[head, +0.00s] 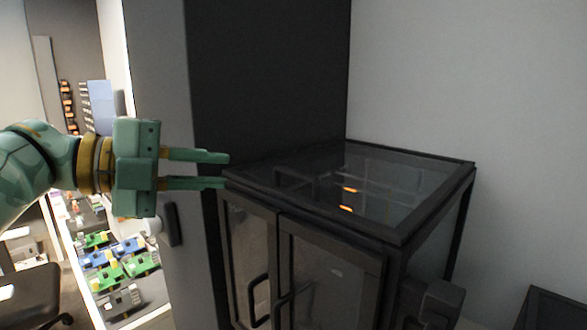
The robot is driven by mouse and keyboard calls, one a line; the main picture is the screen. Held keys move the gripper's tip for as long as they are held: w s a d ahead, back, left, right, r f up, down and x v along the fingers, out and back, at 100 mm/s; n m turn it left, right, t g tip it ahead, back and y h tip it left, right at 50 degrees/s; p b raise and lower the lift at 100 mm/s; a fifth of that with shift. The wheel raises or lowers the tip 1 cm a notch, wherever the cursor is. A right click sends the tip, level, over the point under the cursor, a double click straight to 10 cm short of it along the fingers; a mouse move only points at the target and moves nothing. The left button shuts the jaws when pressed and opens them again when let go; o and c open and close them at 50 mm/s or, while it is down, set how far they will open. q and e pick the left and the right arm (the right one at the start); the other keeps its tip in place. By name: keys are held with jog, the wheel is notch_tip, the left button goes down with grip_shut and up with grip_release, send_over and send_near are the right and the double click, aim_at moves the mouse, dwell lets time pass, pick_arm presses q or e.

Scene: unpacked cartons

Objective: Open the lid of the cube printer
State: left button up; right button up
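The cube printer (335,272) is a black-framed box with glass doors and two dark handles on its front. Its flat glass lid (385,188) lies shut on top. My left gripper (228,170) comes in from the left, with its two green fingers spread apart, one above the other, and nothing between them. The fingertips are at the lid's left front corner in the picture; I cannot tell whether they touch it. My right gripper is not in view.
A dark panel (270,80) stands behind the printer and a pale wall (460,75) is to the right. A dark box (555,308) is at the lower right. At the left, an opening shows shelves with green and blue items (115,260) and a dark chair (32,295).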

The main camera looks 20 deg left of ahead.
aim_at(291, 173)
pick_arm(q)
jog(key=p+x, duration=0.3)
jog(key=x, duration=0.9)
jog(key=shift+d+p, duration=0.1)
jog(key=shift+p, duration=0.25)
jog(key=shift+w+d+f, duration=0.1)
jog(key=shift+w+d, duration=0.1)
grip_shut()
